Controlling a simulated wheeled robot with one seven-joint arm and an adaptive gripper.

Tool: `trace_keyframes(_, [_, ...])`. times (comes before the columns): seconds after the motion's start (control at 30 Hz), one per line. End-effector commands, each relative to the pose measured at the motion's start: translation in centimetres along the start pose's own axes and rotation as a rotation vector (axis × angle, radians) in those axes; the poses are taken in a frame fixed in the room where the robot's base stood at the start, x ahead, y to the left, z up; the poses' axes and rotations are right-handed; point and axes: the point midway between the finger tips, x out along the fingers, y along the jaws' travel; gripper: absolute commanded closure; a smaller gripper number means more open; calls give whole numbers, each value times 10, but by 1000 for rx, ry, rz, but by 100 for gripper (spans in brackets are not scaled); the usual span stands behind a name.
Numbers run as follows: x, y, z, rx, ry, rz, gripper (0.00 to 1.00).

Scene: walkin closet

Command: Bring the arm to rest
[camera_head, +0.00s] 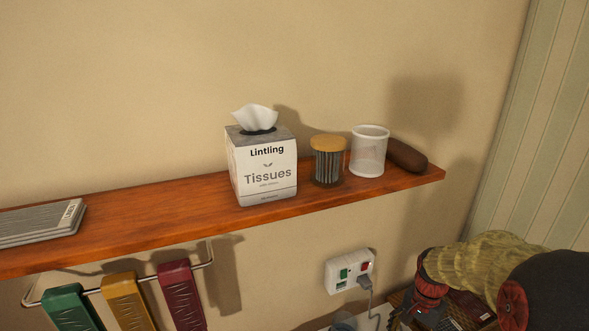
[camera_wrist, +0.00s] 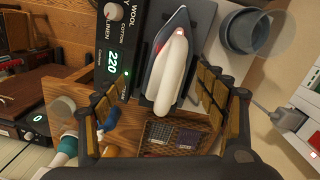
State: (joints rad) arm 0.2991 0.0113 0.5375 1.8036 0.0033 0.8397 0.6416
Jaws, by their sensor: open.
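My gripper (camera_head: 408,312) is at the lower right of the head view, below the shelf and near the wall outlet, partly cut off by the frame. In the wrist view my gripper (camera_wrist: 155,90) shows its two segmented fingers spread apart, with nothing held between them. A clothes iron (camera_wrist: 173,65) with a white handle lies beyond and between the fingers. I cannot tell how far the fingers are from the iron.
A wooden shelf (camera_head: 120,215) carries a tissue box (camera_head: 262,170), a lidded jar (camera_head: 328,163), a white mesh cup (camera_head: 368,152) and a brown rounded object (camera_head: 407,156). The outlet (camera_head: 348,270) has a plug in it.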

Motion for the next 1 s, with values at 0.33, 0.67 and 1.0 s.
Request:
trace_keyframes(0.33, [-48,32,73,-434,49,-21,28])
trace_keyframes(0.67, [-96,59,162,-791,253,-99,28])
trace_keyframes(1.0, [-128,71,214,-903,482,-220,28])
